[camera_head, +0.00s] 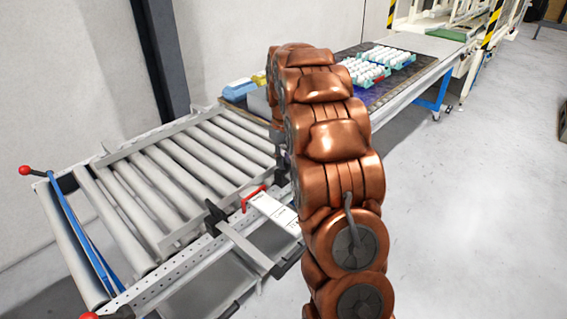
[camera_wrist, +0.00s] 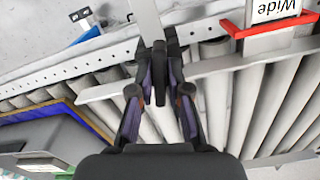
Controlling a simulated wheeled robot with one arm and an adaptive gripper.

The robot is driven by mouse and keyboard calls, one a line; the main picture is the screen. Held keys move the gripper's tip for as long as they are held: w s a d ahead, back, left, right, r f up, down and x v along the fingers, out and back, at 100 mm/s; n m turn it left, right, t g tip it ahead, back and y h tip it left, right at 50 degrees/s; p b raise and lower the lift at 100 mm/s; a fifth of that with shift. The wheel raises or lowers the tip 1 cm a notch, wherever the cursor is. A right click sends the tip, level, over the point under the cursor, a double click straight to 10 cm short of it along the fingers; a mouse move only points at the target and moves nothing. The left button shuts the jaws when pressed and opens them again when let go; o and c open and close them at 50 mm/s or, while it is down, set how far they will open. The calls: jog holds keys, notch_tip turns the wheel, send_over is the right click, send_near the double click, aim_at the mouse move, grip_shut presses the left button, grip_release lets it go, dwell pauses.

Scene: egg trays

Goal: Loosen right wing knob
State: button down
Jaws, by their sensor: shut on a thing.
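In the wrist view, my gripper (camera_wrist: 157,58) is shut, with its two dark fingers on either side of a black wing knob (camera_wrist: 159,80). The knob sits beside the perforated metal rail (camera_wrist: 62,67), above the rollers. Another black knob (camera_wrist: 80,15) shows at the upper left, apart from my gripper. In the head view, a black knob (camera_head: 214,212) stands on the near rail, where a flat metal bar (camera_head: 243,246) crosses. My copper arm hides my gripper there.
A red-framed white sign reading "Wide" (camera_wrist: 276,12) stands close to the gripped knob. The roller conveyor (camera_head: 172,175) fills the left. Egg trays (camera_head: 371,72) stand on the dark table behind my arm. The floor at the right (camera_head: 475,210) is clear.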

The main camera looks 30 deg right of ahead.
jog(key=shift+n, duration=0.7)
jog(key=shift+r, duration=0.1)
jog(key=c, duration=1.1)
grip_release()
notch_tip(320, 180, up, 12)
jog(key=shift+f, duration=0.1)
